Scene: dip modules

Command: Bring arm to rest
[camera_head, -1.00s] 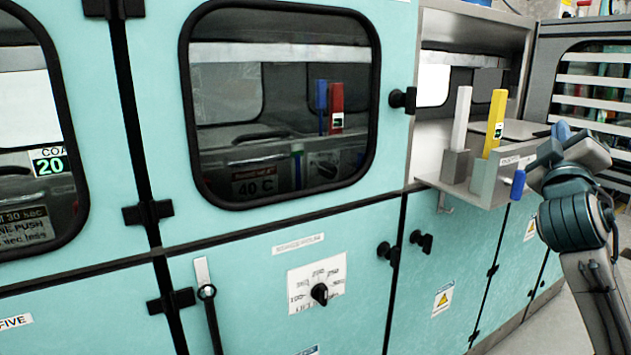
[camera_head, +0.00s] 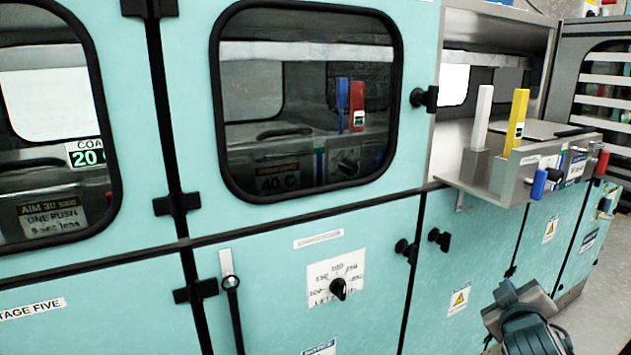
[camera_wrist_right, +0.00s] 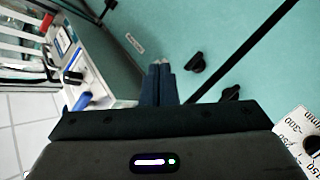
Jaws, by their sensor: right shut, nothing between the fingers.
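My right arm shows at the lower right of the head view, in front of the teal lower doors. In the right wrist view its gripper (camera_wrist_right: 160,66) has both fingers together, with nothing between them. The fingers point toward the teal panel; whether they touch it I cannot tell, but I see no contact. My left arm and gripper are in neither view.
A teal cabinet with a closed window door (camera_head: 308,95) fills the left. A steel ledge (camera_head: 470,194) juts out at the right, with a white handle (camera_head: 482,115), a yellow handle (camera_head: 517,118) and a blue knob (camera_head: 539,183). Grey floor (camera_head: 585,325) is open at far right.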

